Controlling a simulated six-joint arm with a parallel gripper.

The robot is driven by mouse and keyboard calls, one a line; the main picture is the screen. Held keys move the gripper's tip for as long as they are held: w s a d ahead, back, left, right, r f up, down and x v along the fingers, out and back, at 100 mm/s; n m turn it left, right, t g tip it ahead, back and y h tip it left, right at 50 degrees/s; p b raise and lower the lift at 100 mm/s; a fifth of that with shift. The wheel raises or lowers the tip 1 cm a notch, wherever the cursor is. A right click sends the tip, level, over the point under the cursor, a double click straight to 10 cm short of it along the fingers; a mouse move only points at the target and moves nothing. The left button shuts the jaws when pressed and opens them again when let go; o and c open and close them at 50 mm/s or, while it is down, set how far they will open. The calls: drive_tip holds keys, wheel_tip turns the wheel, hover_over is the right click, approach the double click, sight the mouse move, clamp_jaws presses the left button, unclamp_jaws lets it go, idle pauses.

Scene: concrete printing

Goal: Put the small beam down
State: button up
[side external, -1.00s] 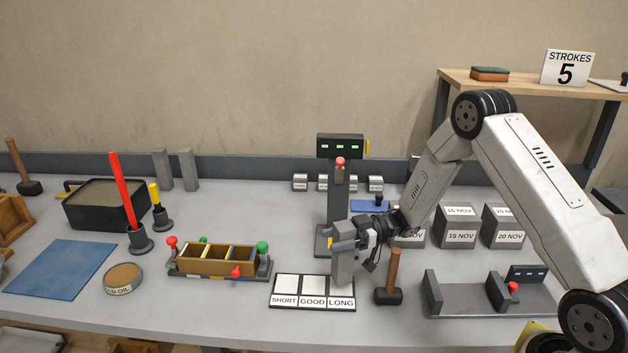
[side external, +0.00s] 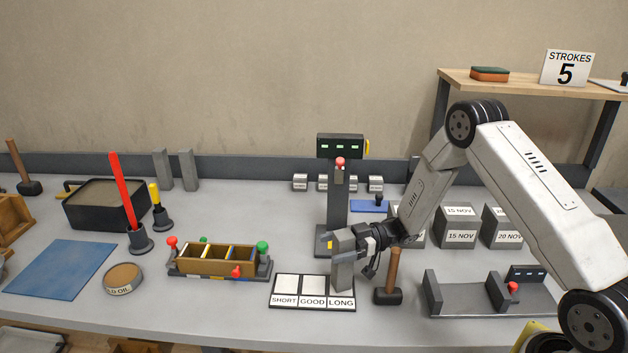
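The small beam (side external: 343,274) is a short grey block, held upright below my gripper (side external: 344,245). My gripper reaches in from the right with its fingers around the beam's upper part and looks shut on it. The beam's lower end is over the LONG field of the white sorting board (side external: 313,304), which is marked SHORT, GOOD and LONG. Its lower end looks very near or on the board; I cannot tell whether it touches. The SHORT and GOOD fields are bare.
A hammer (side external: 389,287) stands just right of the board. A press-like stand (side external: 337,195) rises behind my gripper. A wooden mould (side external: 216,260) with coloured knobs is to the left. A grey measuring fixture (side external: 465,298) is at the right. The bench front edge is close.

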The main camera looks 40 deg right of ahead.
drive_tip(key=shift+r, duration=0.2)
drive_tip(key=v, duration=1.2)
drive_tip(key=shift+w, duration=0.1)
idle(0.5)
drive_tip(key=w+r+m+t+h, duration=0.55)
drive_tip(key=w+m+h, duration=0.35)
drive_tip(key=m+h, duration=0.25)
drive_tip(key=s+a+m+g+h, duration=0.1)
drive_tip(key=s+a+g, duration=0.4)
drive_tip(key=s, duration=0.6)
drive_tip(key=s+a+f+m+g+h, duration=0.1)
drive_tip(key=s+a+g+h, duration=0.3)
drive_tip(key=s, duration=0.7)
drive_tip(key=shift+s+a+g, duration=0.25)
drive_tip(key=shift+a+g, duration=0.2)
drive_tip(key=shift+a, duration=0.45)
drive_tip(key=shift+f, duration=0.1)
